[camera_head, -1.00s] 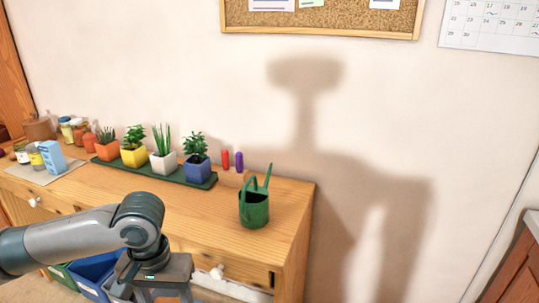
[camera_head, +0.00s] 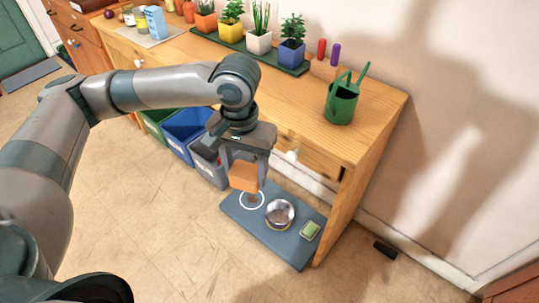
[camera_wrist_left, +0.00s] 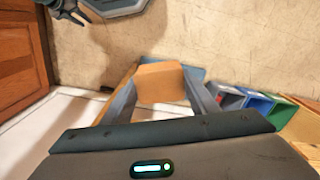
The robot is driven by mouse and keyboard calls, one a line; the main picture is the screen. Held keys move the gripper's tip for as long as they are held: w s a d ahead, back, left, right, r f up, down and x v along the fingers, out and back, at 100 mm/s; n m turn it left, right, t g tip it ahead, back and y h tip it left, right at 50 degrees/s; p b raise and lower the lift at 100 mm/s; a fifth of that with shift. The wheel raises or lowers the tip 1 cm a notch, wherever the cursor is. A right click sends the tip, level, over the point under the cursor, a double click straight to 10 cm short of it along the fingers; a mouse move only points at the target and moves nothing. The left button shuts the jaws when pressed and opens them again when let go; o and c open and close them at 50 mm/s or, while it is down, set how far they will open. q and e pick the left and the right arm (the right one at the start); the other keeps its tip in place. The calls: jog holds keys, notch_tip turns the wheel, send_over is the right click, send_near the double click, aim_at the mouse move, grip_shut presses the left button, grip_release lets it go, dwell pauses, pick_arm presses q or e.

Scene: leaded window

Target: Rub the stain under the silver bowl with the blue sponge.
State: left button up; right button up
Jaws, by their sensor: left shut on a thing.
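My left gripper (camera_head: 246,184) is shut on an orange-tan block (camera_head: 244,176), which also shows between the fingers in the left wrist view (camera_wrist_left: 161,82). The block is held above the left part of a blue-grey mat (camera_head: 296,250) low by the desk. A white ring (camera_head: 243,204) with a brownish patch inside lies on the mat below the block. The silver bowl (camera_head: 280,213) sits on the mat just right of the ring and hides what is under it. I see no blue sponge. A dark gripper-like part, possibly my right gripper, shows at the wrist view's top left, too cut off to judge.
A small green pad (camera_head: 310,230) lies at the mat's right end. The wooden desk (camera_head: 385,105) bears a green watering can (camera_head: 341,103) and several potted plants. The floor in front is clear.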

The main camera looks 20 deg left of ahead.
dwell(0.4)
pick_arm(q)
jog(key=s+f, duration=0.4)
jog(key=f, duration=1.1)
jog(key=shift+d, duration=0.1)
